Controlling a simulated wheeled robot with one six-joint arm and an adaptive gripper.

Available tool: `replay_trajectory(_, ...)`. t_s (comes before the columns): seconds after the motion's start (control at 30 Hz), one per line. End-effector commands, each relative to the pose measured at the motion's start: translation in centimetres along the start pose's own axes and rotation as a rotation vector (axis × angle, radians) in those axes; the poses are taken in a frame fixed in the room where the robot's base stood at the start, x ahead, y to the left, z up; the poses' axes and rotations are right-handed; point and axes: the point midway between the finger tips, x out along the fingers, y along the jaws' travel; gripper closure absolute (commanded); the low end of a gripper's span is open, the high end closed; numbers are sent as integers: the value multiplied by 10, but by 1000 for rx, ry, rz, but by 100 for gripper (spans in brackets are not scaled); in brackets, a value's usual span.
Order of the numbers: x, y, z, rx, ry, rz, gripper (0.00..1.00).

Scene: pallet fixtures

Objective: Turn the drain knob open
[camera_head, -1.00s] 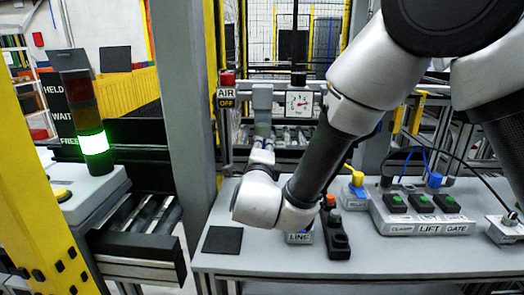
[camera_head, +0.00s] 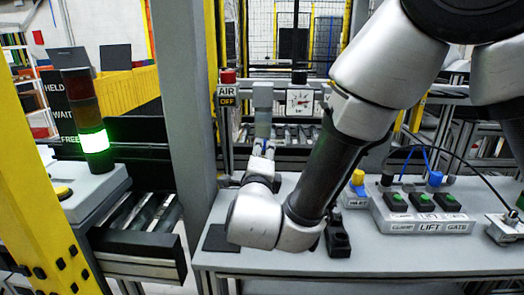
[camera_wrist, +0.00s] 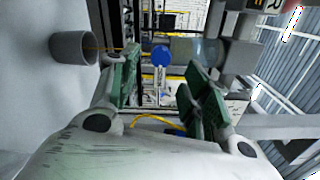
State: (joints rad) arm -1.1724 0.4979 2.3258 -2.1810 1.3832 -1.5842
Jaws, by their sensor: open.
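A blue knob (camera_wrist: 160,57), apparently the drain knob, shows in the wrist view at the end of a grey, see-through bowl (camera_wrist: 195,50). My gripper (camera_wrist: 157,62) is open, with a green-padded finger on each side of the knob in the picture. I see gaps on both sides and cannot tell how far the knob lies in depth. In the head view the bowl (camera_head: 263,129) hangs under a grey unit on the frame, with my gripper (camera_head: 262,153) just below it. A small blue patch there may be the knob; my gripper mostly hides it.
A round gauge (camera_head: 299,101) sits right of the bowl, and an AIR OFF sign (camera_head: 226,97) left of it. A grey post (camera_head: 185,120) stands close on the left. Button boxes (camera_head: 425,203) and cables occupy the bench (camera_head: 400,260) at right.

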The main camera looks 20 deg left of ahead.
Motion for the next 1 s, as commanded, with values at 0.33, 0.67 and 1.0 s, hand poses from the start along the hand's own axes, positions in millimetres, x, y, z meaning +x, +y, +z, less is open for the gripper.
replay_trajectory(0.33,-61,0,1,1,-2,1,53)
replay_trajectory(0.67,-67,0,0,0,0,-1,53)
replay_trajectory(1.0,-67,2,0,88,1,8,53)
